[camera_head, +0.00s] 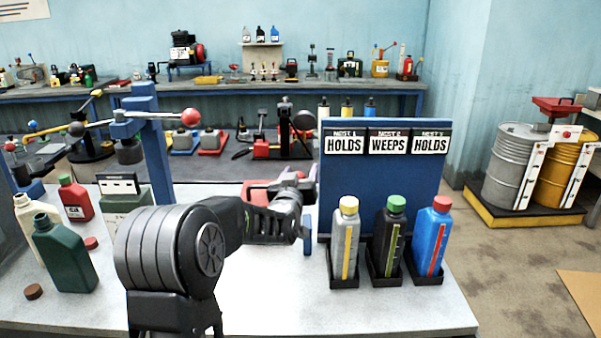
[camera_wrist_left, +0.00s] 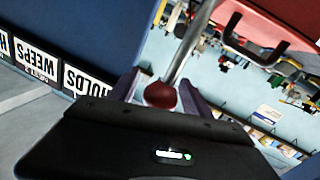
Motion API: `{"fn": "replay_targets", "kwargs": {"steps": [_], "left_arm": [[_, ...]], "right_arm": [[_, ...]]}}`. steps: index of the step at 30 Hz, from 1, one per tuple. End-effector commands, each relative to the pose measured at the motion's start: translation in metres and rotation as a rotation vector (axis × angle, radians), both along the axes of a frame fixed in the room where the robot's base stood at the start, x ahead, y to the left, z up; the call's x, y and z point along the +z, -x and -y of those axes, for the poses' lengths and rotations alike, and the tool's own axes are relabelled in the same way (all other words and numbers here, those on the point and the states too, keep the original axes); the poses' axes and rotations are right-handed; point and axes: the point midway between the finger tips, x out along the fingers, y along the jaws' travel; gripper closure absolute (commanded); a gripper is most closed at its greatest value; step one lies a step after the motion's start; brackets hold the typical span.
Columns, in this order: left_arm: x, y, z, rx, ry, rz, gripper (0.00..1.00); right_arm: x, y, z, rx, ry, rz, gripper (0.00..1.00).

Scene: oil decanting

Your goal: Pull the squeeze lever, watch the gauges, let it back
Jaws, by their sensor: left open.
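The blue upright board (camera_head: 331,185) carries nest signs reading HOLDS (camera_head: 344,146), WEEPS (camera_head: 389,146) and HOLDS (camera_head: 431,146). In front stand three bottles with upright gauge strips: grey with a yellow cap (camera_head: 344,240), black with a green cap (camera_head: 389,240), and blue with a red cap (camera_head: 430,240). My left gripper (camera_head: 303,203) is open at the board's left edge. In the left wrist view a dark red knob (camera_wrist_left: 161,95) on a metal rod (camera_wrist_left: 186,45) shows between its fingers, apparently not gripped. The head view does not show this knob clearly. My right gripper is out of view.
A blue post (camera_head: 152,145) with a red-balled cross arm (camera_head: 191,117) stands left of my arm. Green (camera_head: 65,255), red (camera_head: 76,198) and cream (camera_head: 32,215) bottles stand at the left. The bench front between my arm and the nests is clear.

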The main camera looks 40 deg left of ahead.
Motion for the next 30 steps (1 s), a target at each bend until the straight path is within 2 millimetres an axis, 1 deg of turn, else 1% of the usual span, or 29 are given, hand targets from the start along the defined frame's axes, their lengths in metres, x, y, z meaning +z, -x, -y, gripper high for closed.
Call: {"fn": "replay_targets", "kwargs": {"steps": [4, 24, 25, 30], "left_arm": [[-0.0003, 0.0003, 0.0000, 0.000, 0.000, 0.000, 0.44], [-0.0003, 0.0005, 0.0001, 0.000, 0.000, 0.000, 0.99], [-0.0003, 0.0005, 0.0001, 0.000, 0.000, 0.000, 1.00], [-0.0003, 0.0005, 0.0001, 0.000, 0.000, 0.000, 1.00]], "right_arm": [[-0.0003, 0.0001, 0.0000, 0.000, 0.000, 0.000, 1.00], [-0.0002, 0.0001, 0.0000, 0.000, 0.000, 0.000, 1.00], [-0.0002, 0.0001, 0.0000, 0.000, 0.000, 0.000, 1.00], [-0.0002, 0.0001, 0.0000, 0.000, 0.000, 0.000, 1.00]]}}
